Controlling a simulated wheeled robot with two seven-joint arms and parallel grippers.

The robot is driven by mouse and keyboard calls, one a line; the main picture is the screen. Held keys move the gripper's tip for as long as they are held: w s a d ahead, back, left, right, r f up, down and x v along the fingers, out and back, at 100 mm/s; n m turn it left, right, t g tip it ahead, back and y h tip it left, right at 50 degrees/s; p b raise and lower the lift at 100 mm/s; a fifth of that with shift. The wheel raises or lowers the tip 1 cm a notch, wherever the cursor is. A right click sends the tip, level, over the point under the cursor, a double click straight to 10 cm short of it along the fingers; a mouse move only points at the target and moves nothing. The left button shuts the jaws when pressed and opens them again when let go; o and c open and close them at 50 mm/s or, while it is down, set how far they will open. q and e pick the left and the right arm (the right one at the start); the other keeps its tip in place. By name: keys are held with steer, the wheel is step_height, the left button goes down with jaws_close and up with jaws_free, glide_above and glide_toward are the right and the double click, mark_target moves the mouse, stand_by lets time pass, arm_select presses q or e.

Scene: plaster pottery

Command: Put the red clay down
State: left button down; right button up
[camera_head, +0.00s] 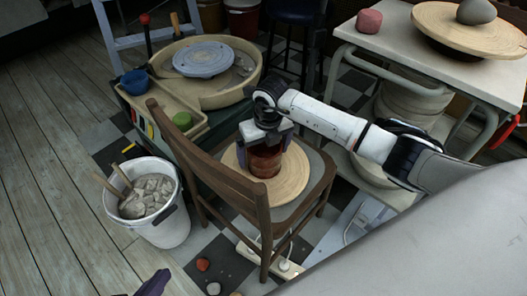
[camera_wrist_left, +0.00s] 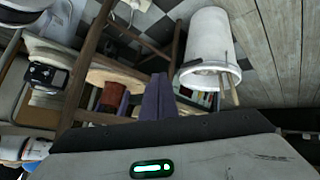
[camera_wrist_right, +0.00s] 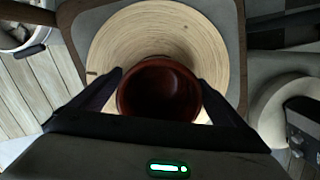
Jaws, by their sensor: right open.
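A red-brown, pot-shaped piece of clay (camera_head: 265,160) stands upright on a round wooden board (camera_head: 295,183) on the chair. The right wrist view shows its dark hollow top (camera_wrist_right: 160,92). My right gripper (camera_head: 267,134) is over it, open, with one finger on each side of it. The clay's base rests on the board as far as I can see. My left gripper (camera_wrist_left: 158,97) has its purple fingers together, empty, low at the bottom left of the head view. The red clay also shows in the left wrist view (camera_wrist_left: 112,95).
The wooden chair's back (camera_head: 222,172) rises on the near left. A bucket of grey lumps (camera_head: 165,229) stands on the floor at left. A pottery wheel (camera_head: 203,59) is behind. The white table (camera_head: 395,45) holds a reddish lump (camera_head: 369,21) and a grey ball (camera_head: 476,11).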

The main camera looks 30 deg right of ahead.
steer(key=shift+r, duration=0.2)
arm_select(q)
steer(key=a+p, duration=0.1)
steer(key=p, duration=0.1)
steer(key=a+y+p, duration=0.1)
steer(key=p, duration=0.1)
steer(key=shift+s+a+n+p, duration=0.3)
steer(key=shift+s+a+n, duration=0.05)
steer(key=shift+s+n, duration=0.05)
arm_select(e)
step_height(320, 180, up, 12)
steer(key=s, duration=0.1)
steer(key=shift+s+f, duration=0.15)
steer(key=shift+s, duration=0.25)
steer(key=shift+s+f, duration=0.1)
